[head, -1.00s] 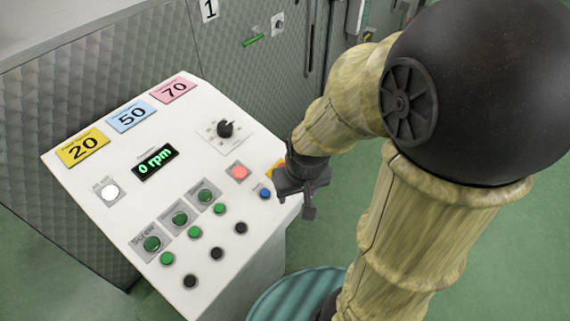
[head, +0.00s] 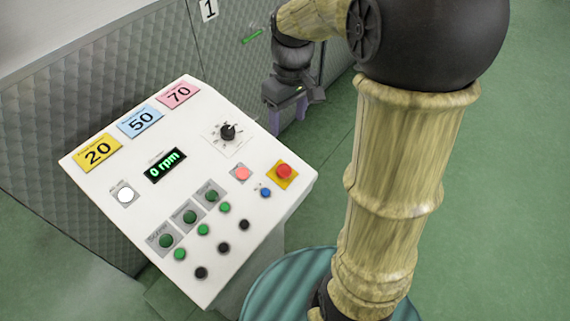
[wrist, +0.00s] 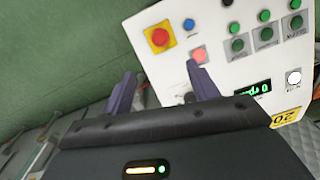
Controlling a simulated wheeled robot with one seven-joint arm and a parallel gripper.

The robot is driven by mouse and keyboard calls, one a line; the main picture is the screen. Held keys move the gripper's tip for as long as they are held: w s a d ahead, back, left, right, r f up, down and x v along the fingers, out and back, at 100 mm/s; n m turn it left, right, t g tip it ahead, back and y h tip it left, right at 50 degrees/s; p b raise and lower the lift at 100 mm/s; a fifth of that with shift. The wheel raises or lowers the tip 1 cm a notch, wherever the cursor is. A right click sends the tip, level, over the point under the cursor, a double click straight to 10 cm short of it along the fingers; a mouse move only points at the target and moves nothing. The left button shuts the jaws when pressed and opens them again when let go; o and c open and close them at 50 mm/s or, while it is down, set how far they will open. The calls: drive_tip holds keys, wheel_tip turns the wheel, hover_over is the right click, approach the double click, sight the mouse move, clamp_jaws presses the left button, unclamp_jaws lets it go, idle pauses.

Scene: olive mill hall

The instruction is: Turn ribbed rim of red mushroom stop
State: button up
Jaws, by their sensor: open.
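The red mushroom stop (head: 284,171) sits on a yellow square plate (head: 281,182) at the right corner of the sloped control panel. My gripper (head: 288,119) is open and empty, raised beyond the panel's upper right edge and apart from the stop. In the wrist view both purple-grey fingers of my gripper (wrist: 163,88) stand apart with nothing between them.
The white panel (head: 135,228) carries a black rotary knob (head: 228,131), a display (head: 165,165) reading 0 rpm, a pink-red lamp (head: 242,173), a blue button (head: 265,193) and several green and black buttons. Green floor lies open to the right.

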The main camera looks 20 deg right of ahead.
sight(285, 169)
drive_tip(key=f, duration=0.5)
drive_tip(key=f+p, duration=0.1)
drive_tip(key=f, duration=0.5)
drive_tip(key=a+f, duration=0.1)
drive_tip(key=f, duration=0.5)
drive_tip(key=shift+s+f+p, duration=0.2)
drive_tip(key=shift+f+p, duration=0.05)
drive_tip(key=shift+p, duration=0.15)
